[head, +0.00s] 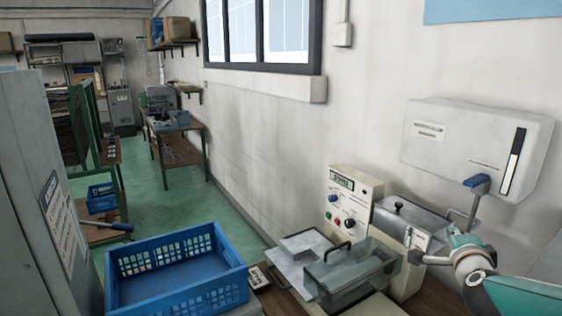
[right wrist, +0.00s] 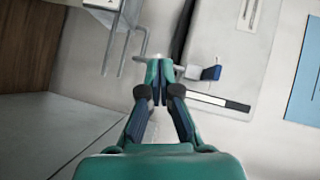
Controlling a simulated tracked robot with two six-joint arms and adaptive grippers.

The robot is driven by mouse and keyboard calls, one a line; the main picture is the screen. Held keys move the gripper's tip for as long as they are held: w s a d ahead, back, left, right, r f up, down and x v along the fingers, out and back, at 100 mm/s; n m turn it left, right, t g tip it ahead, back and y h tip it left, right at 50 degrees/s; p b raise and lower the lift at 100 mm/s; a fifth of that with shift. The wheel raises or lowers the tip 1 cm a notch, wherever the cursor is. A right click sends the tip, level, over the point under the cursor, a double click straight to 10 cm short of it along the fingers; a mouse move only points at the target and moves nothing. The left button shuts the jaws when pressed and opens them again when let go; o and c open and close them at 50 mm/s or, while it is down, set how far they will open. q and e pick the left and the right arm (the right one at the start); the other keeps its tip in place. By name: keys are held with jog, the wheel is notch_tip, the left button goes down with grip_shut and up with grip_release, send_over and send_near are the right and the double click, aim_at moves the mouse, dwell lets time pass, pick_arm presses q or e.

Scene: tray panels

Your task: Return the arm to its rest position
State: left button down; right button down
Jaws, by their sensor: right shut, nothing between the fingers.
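My right gripper (head: 463,241) is at the right of the head view, beside the bench machine and below the wall box. Its teal arm comes in from the lower right corner, and its fingers are small and hard to make out there. In the right wrist view my right gripper (right wrist: 160,68) is shut, its teal fingertips together with nothing between them. A lever with a blue handle (right wrist: 211,73) shows close to the fingertips; I cannot tell whether they touch. The same blue handle (head: 477,184) shows at the wall box in the head view. My left gripper is not in view.
A bench machine (head: 345,200) with knobs and a clear-lidded tray (head: 350,275) stands left of my right arm. A blue crate (head: 180,268) is further left. The wall box (head: 475,145) hangs above. A grey cabinet (head: 40,190) with a blue-handled lever stands at the left.

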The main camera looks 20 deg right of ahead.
jog(key=w+a+f+n+g+y, duration=0.1)
jog(key=w+a+f+n+y, duration=0.15)
jog(key=a+f, duration=0.45)
jog(key=w+a+f+n+g+y, duration=0.1)
jog(key=w+a+f+n+y, duration=0.2)
jog(key=f, duration=0.8)
jog(key=s+a+f+n+g+y, duration=0.35)
jog(key=a+f+n, duration=0.25)
jog(key=a+f, duration=0.7)
jog(key=s+a+f+n+g+y, duration=0.25)
jog(key=s+a+f+n, duration=0.25)
jog(key=s+a+f, duration=0.4)
jog(key=s+a+f+n+g+y, duration=0.2)
jog(key=s+a+f+n+g, duration=0.2)
jog(key=s+a+f, duration=0.6)
notch_tip(320, 180, down, 7)
jog(key=s+d+b, duration=0.2)
jog(key=b, duration=0.6)
jog(key=shift+d+r+b, duration=0.15)
jog(key=shift+d+b, duration=0.1)
jog(key=shift+b, duration=0.1)
jog(key=shift+n, duration=0.25)
